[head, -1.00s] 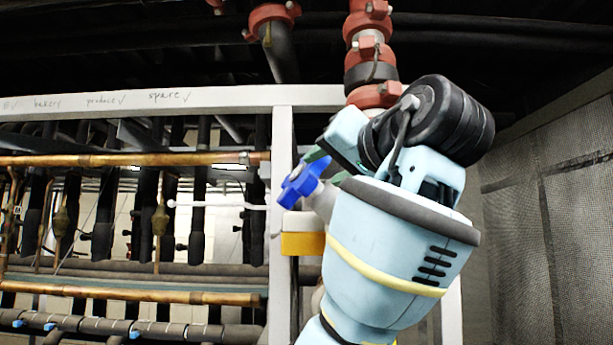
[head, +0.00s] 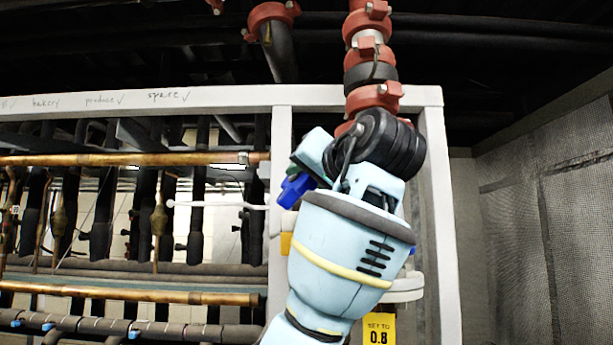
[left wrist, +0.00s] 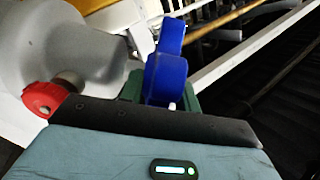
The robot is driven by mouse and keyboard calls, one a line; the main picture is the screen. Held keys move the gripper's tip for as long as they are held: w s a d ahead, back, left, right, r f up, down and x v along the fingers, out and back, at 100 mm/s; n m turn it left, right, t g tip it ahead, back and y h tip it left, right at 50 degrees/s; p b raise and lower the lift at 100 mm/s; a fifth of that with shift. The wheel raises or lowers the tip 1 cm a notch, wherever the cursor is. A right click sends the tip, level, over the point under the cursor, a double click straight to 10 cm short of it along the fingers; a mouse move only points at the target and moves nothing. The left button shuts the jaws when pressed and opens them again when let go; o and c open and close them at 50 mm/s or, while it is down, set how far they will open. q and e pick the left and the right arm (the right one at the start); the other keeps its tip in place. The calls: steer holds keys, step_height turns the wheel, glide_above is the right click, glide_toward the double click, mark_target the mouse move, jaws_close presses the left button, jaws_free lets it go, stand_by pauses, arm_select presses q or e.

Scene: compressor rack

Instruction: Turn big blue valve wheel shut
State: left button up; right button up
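The blue valve wheel (head: 293,190) shows near the middle of the head view, at the frame's upright post. My left arm hides part of it. In the left wrist view a thick blue lobe of the wheel (left wrist: 167,70) stands just beyond the dark gripper edge. My left gripper (head: 312,163) is at the wheel, mostly hidden behind its own wrist. Its green fingers (left wrist: 162,95) show on either side of the lobe in the wrist view. Whether they press on it is hidden. My right gripper is not in view.
A light post (head: 281,135) and copper pipes (head: 130,160) are to the left. Red pipe couplings (head: 374,97) rise above my wrist. A yellow tag reading "SET TO 0.8" (head: 379,329) is at lower right. A red fitting (left wrist: 43,98) and grey rounded body lie beside the gripper.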

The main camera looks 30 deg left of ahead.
arm_select(q)
jaws_close()
steer(key=shift+t, duration=0.4)
